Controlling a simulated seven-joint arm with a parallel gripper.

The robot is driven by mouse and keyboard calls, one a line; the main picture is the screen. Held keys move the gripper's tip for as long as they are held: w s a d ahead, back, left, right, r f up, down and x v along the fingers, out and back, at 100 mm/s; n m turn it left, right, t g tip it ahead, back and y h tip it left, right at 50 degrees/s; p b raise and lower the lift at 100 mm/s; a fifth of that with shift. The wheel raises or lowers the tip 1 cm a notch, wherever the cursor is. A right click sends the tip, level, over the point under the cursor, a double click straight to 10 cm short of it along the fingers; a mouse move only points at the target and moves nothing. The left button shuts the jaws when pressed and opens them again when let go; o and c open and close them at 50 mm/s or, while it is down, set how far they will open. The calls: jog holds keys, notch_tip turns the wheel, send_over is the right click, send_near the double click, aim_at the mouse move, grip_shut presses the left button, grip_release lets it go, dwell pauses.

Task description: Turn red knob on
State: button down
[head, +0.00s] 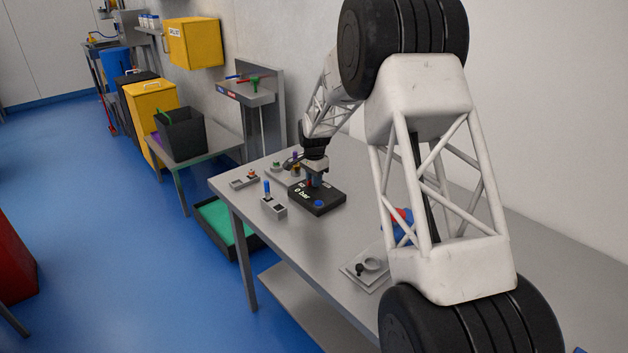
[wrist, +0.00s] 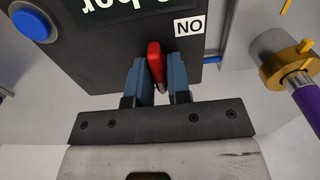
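The red knob (wrist: 155,62) is a bar-shaped handle on a black box (wrist: 110,55), slightly slanted in the wrist view. A white label (wrist: 189,26), reading ON upside down, lies beside it. My gripper (wrist: 160,72) has its blue fingers on either side of the knob. The left finger appears against it; whether the right finger touches is unclear. In the head view the black box (head: 325,201) stands on the grey table, its display reading 0 bar, with my gripper (head: 312,180) pointing down over it and mostly hiding the knob.
A blue button (wrist: 31,24) is on the same box. A switch block with a blue lever (head: 273,206) and a small grey block (head: 244,180) stand left of it. A purple and brass fitting (wrist: 290,70) is close on the right in the wrist view. A plate with a ring (head: 372,266) lies nearer.

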jog(key=shift+n, duration=0.3)
jog(key=n, duration=0.4)
jog(key=shift+a, duration=0.1)
jog(key=n, duration=0.4)
jog(key=shift+w+a+n, duration=0.1)
jog(key=shift+n, duration=0.2)
jog(key=n, duration=0.4)
jog(key=shift+a+n, duration=0.1)
jog(key=shift+n, duration=0.2)
jog(key=shift+a+n, duration=0.1)
jog(key=shift+n, duration=2)
jog(key=c, duration=1.2)
grip_release()
jog(key=shift+o, duration=0.2)
jog(key=shift+r, duration=0.15)
